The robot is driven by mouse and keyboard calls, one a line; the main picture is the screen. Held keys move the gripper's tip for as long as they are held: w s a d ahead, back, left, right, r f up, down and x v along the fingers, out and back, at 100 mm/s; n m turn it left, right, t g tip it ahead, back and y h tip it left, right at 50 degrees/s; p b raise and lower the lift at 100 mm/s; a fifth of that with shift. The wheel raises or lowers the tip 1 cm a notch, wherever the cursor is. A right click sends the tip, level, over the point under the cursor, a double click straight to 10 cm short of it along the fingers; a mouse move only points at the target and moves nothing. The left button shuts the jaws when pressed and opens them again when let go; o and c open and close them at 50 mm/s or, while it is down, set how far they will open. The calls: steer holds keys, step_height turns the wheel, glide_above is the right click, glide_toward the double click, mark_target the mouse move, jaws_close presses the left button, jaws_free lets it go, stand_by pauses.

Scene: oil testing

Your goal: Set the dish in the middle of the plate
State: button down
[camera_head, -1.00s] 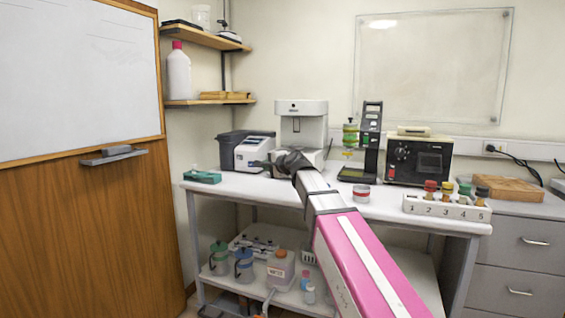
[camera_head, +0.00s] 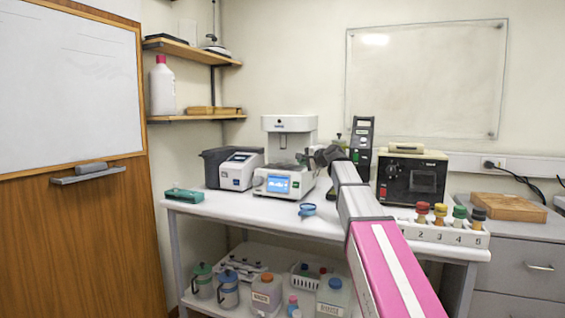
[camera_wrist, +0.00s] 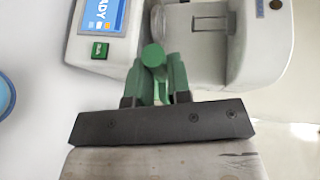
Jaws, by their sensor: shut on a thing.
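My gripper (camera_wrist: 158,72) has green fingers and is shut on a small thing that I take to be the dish. In the wrist view a pale, glassy round edge (camera_wrist: 157,22) lies just beyond the fingertips. I cannot tell whether it is the dish or the plate. In the head view my gripper (camera_head: 308,159) is at the right side of the white instrument (camera_head: 290,124), near the gap between its lower body and upper head. The plate is not clearly seen; a dark flat area (camera_head: 279,168) lies in that gap. The fingers hide part of it.
A blue round dish (camera_head: 307,209) stands on the white bench (camera_head: 235,211) before the instrument; its rim shows in the wrist view (camera_wrist: 6,96). A grey-black box instrument (camera_head: 235,168) stands left.

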steer(key=r+x, duration=0.1)
steer(key=x, duration=0.4)
steer(key=r+x, duration=0.1)
steer(key=x, duration=0.5)
steer(key=r+x, duration=0.1)
steer(key=x, duration=0.5)
steer(key=shift+w+a+r, duration=0.15)
steer(key=shift+w+r, duration=0.1)
steer(key=shift+r, duration=0.05)
steer(key=shift+s+f, duration=0.3)
steer(key=shift+f, duration=0.5)
steer(key=shift+f, duration=0.15)
steer(key=c, duration=1.1)
jaws_free()
steer(key=shift+o, duration=0.2)
